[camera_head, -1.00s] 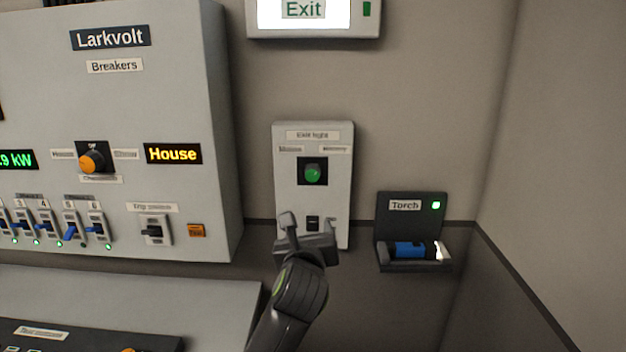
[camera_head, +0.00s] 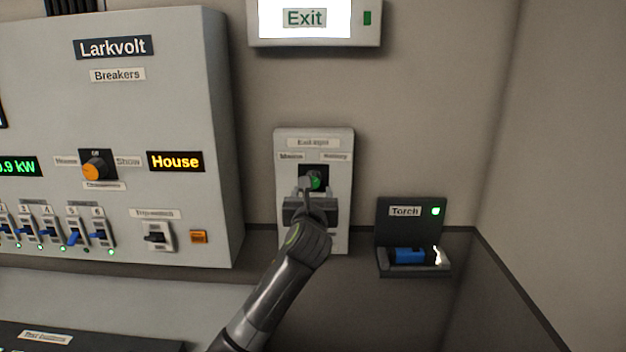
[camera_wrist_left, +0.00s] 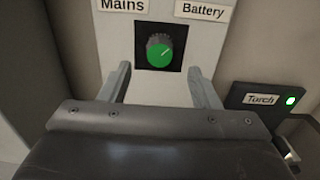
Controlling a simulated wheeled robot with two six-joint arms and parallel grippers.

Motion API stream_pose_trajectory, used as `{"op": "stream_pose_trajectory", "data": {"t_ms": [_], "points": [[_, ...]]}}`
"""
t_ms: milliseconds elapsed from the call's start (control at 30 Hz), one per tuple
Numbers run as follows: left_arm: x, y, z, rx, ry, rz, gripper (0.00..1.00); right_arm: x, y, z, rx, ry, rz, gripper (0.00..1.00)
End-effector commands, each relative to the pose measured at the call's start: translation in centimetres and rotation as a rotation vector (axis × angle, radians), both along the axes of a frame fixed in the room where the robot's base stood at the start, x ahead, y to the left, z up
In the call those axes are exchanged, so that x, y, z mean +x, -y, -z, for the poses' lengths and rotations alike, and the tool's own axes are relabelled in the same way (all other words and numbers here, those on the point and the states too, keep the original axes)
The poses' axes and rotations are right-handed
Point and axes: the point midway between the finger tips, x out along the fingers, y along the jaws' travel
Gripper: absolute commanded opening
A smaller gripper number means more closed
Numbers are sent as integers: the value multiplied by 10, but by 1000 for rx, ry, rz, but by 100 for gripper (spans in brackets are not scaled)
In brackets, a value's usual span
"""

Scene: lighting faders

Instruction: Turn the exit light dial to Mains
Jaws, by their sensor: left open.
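The exit light panel (camera_head: 341,210) is a pale box on the wall with a "Mains" label on the left and a "Battery" label on the right. Its green dial (camera_head: 316,182) sits on a black square and is partly hidden by my gripper in the head view. In the left wrist view the green dial (camera_wrist_left: 160,55) shows whole, its pale mark pointing up and right, toward Battery. My left gripper (camera_head: 317,186) is open in front of the panel. In the left wrist view its two fingers stand either side of the dial and below it, apart from it. My right gripper is not seen.
A Torch holder (camera_head: 410,211) with a blue torch stands right of the panel. The lit Exit sign (camera_head: 304,18) hangs above. The Larkvolt breaker cabinet (camera_head: 180,90) with switches and an orange knob (camera_head: 97,170) is on the left. Bare wall lies between cabinet and panel.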

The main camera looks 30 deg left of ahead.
Motion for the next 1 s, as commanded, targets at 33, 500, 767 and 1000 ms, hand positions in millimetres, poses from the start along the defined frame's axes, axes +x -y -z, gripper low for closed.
{"op": "stream_pose_trajectory", "data": {"t_ms": [33, 500, 767, 1000], "points": [[7, -5, -2, 1, -2, -2, 57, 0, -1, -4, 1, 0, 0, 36], [55, -34, -1, 0, 0, 0, 57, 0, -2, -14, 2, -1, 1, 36], [60, -37, 0, -1, 1, 1, 57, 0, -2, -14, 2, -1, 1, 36], [60, -37, 0, -1, 1, 1, 45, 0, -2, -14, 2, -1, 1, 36]]}}
